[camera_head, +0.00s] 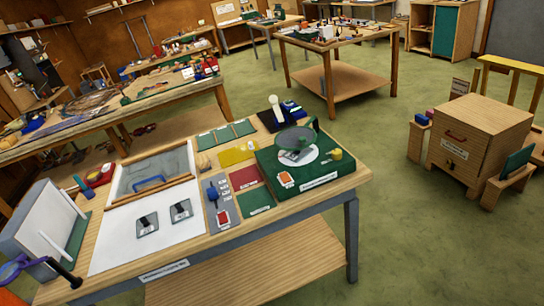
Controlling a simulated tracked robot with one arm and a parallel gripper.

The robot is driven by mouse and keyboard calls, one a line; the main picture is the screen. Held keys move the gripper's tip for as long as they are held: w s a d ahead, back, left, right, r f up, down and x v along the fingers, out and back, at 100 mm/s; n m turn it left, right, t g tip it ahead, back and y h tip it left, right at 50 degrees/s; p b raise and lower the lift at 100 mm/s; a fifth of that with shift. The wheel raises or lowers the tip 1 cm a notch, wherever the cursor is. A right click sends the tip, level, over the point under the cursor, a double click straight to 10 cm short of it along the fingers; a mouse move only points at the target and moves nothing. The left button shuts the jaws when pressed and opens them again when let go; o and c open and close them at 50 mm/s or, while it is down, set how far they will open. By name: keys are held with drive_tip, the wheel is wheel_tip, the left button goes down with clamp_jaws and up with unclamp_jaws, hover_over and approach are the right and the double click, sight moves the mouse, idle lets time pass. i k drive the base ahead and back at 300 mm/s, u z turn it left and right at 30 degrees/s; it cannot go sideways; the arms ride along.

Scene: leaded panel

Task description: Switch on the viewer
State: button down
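A green box (312,178) stands at the right end of the near workbench and is probably the viewer. It carries a pale round plate (298,155) with a tilted, dark-rimmed disc (295,139) above it. An orange-red switch (286,179) in a white frame is on its front left, and a yellow knob (335,154) is on its right. I cannot read its label or tell the switch's position. Another red switch (223,217) is on a grey panel (220,203) left of the box. My gripper is not recognisable in this view.
The near workbench (110,255) also holds a white sheet, a framed tray (150,177), coloured squares and a white upright panel (40,222). Green floor (420,245) is clear to the right, before a wooden cabinet (478,140).

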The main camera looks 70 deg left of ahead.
sight(284, 178)
drive_tip(key=u, duration=0.5)
drive_tip(key=i, duration=1.1)
drive_tip(key=u, duration=1.25)
drive_tip(key=i, duration=0.6)
drive_tip(key=u, duration=0.35)
